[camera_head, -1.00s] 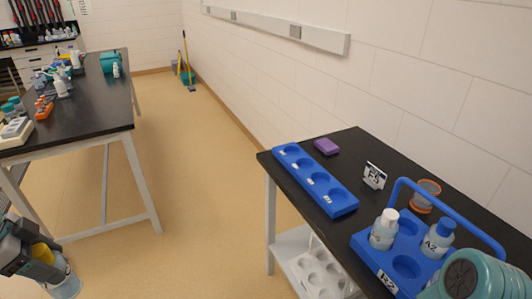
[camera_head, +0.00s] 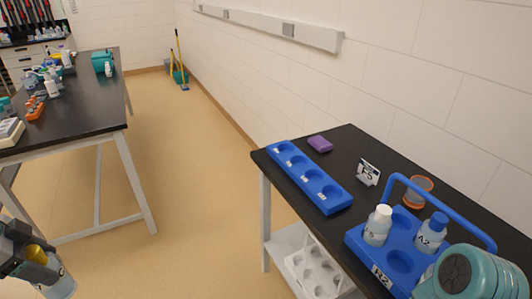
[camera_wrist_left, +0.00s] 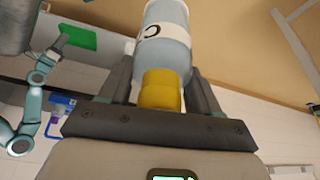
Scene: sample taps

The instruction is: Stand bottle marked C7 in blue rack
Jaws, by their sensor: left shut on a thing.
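My left gripper (camera_head: 38,262) is at the lower left of the head view, over the floor and away from the benches. It is shut on a bottle (camera_head: 60,285) with a yellow cap and a pale blue body. In the left wrist view the bottle (camera_wrist_left: 168,40) shows a letter C on its label; the rest of the mark is out of sight. The blue rack (camera_head: 310,178) is a long block with a row of empty round holes, on the right bench. My right gripper is not clearly in view.
A blue carrier (camera_head: 378,268) marked R2 holds a white-capped bottle (camera_head: 377,226) and a blue-capped bottle (camera_head: 431,232) on the right bench. A purple block (camera_head: 320,144), a small sign (camera_head: 368,172) and an orange-rimmed jar (camera_head: 418,191) stand near. Open floor lies between the benches.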

